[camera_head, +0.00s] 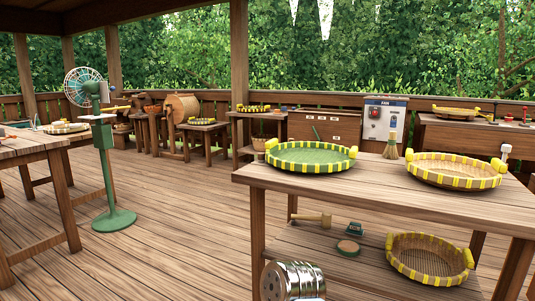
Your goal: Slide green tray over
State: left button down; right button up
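The green tray (311,156) is round, with a green inside, a yellow-striped rim and two yellow handles. It lies flat on the top of the near wooden table (372,183), towards its left end. A similar tray with a tan woven inside (455,171) lies to its right on the same tabletop, with a gap between them. Neither of my grippers shows in the head view, and nothing touches the green tray.
A striped tray (428,258), a wooden mallet (313,219) and small items are on the lower shelf. A ribbed metal cylinder (292,281) is at the bottom edge. A small broom (390,146) shows behind the trays. A green fan (104,125) stands left. The tabletop between the trays is clear.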

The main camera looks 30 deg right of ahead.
aim_at(305, 157)
jog(key=i+j+z, duration=0.15)
jog(key=i+z, duration=0.2)
jog(key=z, duration=0.15)
jog(key=i+j+z, duration=0.3)
jog(key=z, duration=0.15)
jog(key=i+j+z, duration=0.25)
jog(key=j+z, duration=0.25)
jog(key=i+j+z, duration=0.15)
jog(key=j+z, duration=0.2)
jog(key=z, duration=0.15)
